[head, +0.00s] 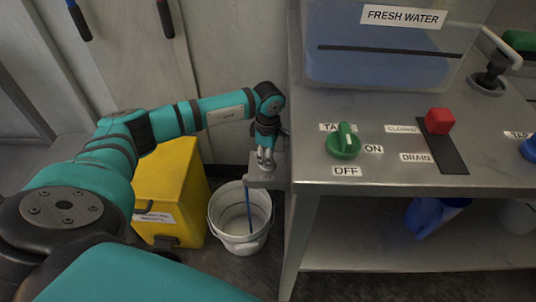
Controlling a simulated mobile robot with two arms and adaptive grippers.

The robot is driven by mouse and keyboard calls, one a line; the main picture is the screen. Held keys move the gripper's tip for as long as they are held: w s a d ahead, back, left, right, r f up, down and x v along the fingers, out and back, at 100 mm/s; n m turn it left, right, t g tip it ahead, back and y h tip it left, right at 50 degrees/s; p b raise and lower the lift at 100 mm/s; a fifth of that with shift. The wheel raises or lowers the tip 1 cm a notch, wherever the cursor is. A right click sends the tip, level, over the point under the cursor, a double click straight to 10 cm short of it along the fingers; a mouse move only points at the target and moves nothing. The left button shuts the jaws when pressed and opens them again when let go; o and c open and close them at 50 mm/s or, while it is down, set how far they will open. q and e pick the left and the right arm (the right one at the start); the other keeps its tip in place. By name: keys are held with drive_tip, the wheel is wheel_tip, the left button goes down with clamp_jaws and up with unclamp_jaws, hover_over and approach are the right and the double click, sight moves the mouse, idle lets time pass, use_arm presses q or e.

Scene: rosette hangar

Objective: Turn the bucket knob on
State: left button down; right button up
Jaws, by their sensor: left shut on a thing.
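My left gripper (265,158) is at the left edge of the metal bench, with its fingers pointing down. It is shut on a small part above a grey bracket (268,180); the fingers hide most of that part, so its shape and turn cannot be told. The bracket sticks out from the bench side over a white bucket (217,218) on the floor. A thin blue line (249,212) runs from the bracket's end down into the bucket; it looks like a stream of water. My right gripper is not in view.
On the bench top (390,172) are a green knob (343,143) between TAP, ON and OFF labels, a red block (439,121) on a dark strip, and a FRESH WATER tank (385,60). A yellow bin (168,195) stands left of the bucket. A blue container (432,215) is under the bench.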

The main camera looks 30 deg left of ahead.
use_arm(q)
drive_tip(key=shift+n+p, duration=0.5)
drive_tip(key=shift+n, duration=1.1)
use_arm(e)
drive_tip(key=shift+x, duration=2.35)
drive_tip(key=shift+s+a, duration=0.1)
use_arm(q)
drive_tip(key=c, duration=1.3)
unclamp_jaws()
wheel_tip(320, 180, up, 12)
drive_tip(key=shift+r, duration=0.1)
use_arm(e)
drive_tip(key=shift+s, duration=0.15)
